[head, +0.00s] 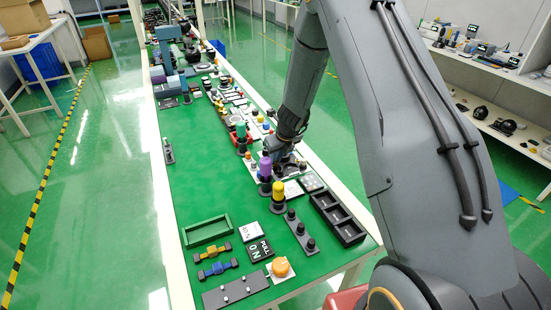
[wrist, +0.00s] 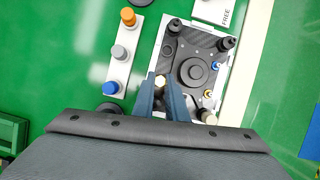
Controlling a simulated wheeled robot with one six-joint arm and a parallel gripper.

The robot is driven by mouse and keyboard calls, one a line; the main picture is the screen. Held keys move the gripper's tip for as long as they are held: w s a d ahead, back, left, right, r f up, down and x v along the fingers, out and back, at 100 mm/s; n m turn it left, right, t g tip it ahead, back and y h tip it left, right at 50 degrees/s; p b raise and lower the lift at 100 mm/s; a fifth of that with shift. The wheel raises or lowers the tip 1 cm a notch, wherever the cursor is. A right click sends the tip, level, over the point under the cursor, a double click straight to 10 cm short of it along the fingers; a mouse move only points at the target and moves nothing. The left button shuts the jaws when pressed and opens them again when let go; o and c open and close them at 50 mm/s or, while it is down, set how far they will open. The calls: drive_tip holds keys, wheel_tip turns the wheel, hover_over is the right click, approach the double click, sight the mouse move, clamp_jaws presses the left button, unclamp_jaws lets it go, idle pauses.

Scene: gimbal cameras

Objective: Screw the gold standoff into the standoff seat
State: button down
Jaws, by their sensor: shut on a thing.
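My gripper (wrist: 161,90) points down in the wrist view, over the left part of a dark plate (wrist: 172,46). Its two blue-grey fingers are shut on the gold standoff (wrist: 160,81), whose pale gold hexagonal end shows between the fingertips. The plate lies on a white panel and carries a round black disc (wrist: 193,71) and several small posts. I cannot make out the standoff seat; the fingers and standoff cover the plate's left edge. In the head view my gripper (head: 283,151) is low over the table's right side, and the standoff cannot be made out.
Left of the gripper, a white strip (wrist: 112,79) bears orange, grey and blue knobs. Purple (head: 265,166) and yellow (head: 278,190) cylinders stand near the gripper on the green table (head: 200,185). A black compartment tray (head: 350,236) lies nearer. The table's left side is mostly clear.

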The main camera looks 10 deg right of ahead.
idle(0.4)
drive_tip(key=c, duration=1.7)
unclamp_jaws()
drive_tip(key=shift+d+r, duration=0.1)
drive_tip(key=shift+r, duration=0.1)
drive_tip(key=shift+v, duration=3.65)
